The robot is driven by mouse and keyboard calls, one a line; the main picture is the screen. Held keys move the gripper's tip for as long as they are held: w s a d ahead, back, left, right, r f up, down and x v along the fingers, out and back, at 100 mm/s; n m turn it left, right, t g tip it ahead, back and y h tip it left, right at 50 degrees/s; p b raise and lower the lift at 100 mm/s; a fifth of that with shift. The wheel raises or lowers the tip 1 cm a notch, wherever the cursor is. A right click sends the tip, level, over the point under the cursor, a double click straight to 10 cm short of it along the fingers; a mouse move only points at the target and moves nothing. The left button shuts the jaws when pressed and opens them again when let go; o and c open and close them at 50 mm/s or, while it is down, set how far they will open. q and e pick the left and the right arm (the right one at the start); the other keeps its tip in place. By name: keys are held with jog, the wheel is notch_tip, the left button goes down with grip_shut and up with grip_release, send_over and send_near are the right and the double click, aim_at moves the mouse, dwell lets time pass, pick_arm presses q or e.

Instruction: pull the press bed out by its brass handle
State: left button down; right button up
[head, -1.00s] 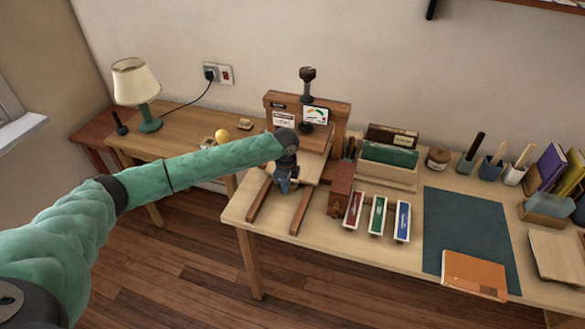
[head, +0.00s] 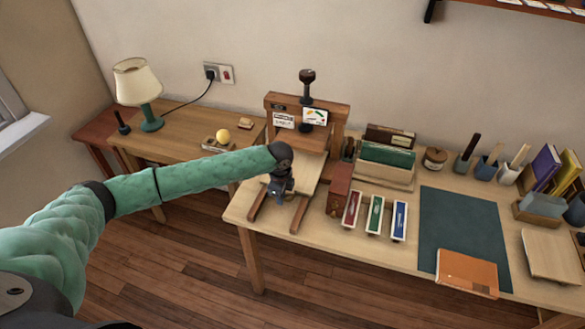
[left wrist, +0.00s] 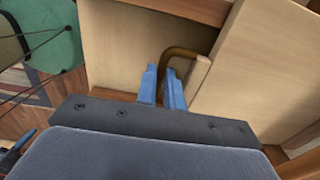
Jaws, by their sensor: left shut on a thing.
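The wooden press (head: 308,110) stands at the back of the desk, with a dark screw knob on top. Its pale press bed (head: 307,172) lies on two brown rails (head: 299,214) and sticks out at the front of the frame. My left gripper (head: 280,192) is at the bed's front edge. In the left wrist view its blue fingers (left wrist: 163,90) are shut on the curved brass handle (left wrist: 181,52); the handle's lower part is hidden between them. The pale bed board (left wrist: 262,72) shows on the right there. My right gripper is not in view.
A brown block (head: 339,190) and red, green and blue labelled trays (head: 376,215) stand close right of the rails. A dark mat (head: 462,225) lies farther right. A side table with a lamp (head: 137,90) stands left. The space before the rails is clear.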

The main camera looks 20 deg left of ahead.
pick_arm(q)
jog(key=shift+s+a+r+p, duration=0.1)
jog(key=shift+s+p, duration=1.15)
jog(key=shift+s, duration=0.8)
jog(key=shift+s+a+r+p, duration=0.1)
jog(key=shift+s+p, duration=1.15)
jog(key=shift+s, duration=0.75)
jog(key=shift+s+f+p, duration=0.2)
jog(key=shift+s+p, duration=0.55)
jog(key=shift+s, duration=0.7)
jog(key=c, duration=1.7)
grip_release()
jog(key=shift+r, duration=0.1)
jog(key=shift+r+p, duration=3.5)
jog(key=shift+r, duration=0.45)
